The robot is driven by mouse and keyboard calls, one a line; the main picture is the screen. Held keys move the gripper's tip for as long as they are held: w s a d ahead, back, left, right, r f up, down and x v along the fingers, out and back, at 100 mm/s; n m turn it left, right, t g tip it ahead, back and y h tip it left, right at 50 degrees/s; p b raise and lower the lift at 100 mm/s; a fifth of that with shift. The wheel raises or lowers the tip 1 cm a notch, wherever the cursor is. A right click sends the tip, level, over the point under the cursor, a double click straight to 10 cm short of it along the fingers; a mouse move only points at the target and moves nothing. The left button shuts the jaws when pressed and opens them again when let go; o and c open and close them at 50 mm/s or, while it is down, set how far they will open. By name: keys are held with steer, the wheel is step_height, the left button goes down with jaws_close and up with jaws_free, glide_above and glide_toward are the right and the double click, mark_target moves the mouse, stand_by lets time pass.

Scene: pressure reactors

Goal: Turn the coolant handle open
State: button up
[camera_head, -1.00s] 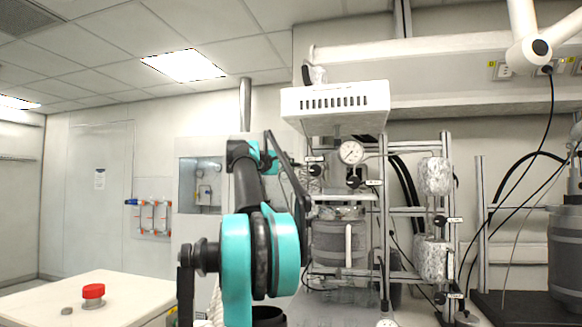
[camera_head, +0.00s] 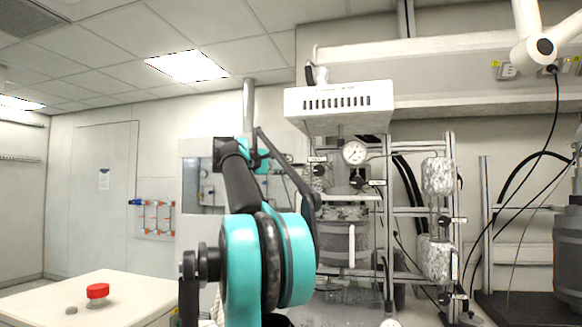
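Several small black valve handles with white labels sit on the reactor rack: one at the upper left (camera_head: 319,170), one below the gauge (camera_head: 357,181), one at mid right (camera_head: 445,220) and one at lower right (camera_head: 444,298). The labels are too small to read, so I cannot tell which is the coolant handle. My teal and black arm stands in front of the rack's left side. Its far end rises to the left of the upper handles. I cannot make out my gripper's fingers there, nor whether they touch anything.
A round pressure gauge (camera_head: 354,152) and a white vented box (camera_head: 338,102) are above the reactor vessel (camera_head: 342,245). Foil-wrapped cylinders (camera_head: 437,176) hang on the right of the rack. A white table (camera_head: 130,292) with a red button (camera_head: 97,291) stands at lower left.

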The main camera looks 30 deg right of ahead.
steer(key=shift+v, duration=2.65)
steer(key=s+a+f+m+y, duration=0.1)
steer(key=s+a+f+y, duration=0.2)
steer(key=f, duration=1.2)
steer(key=s+a+f+m+g+y, duration=0.1)
steer(key=a+f+y, duration=0.3)
steer(key=f, duration=1.1)
steer(key=s+a+f+m+y, duration=0.15)
steer(key=a+f, duration=0.35)
steer(key=f, duration=0.9)
steer(key=s+a+f+y, duration=0.3)
steer(key=s+a+f, duration=0.3)
steer(key=f, duration=0.3)
steer(key=s+a+f+y, duration=0.2)
steer(key=s+a+f, duration=0.4)
steer(key=f, duration=0.3)
steer(key=s+a+f+y, duration=0.3)
steer(key=s+a+f, duration=0.3)
steer(key=f, duration=0.4)
steer(key=shift+s+a+y, duration=0.35)
steer(key=shift+s, duration=0.45)
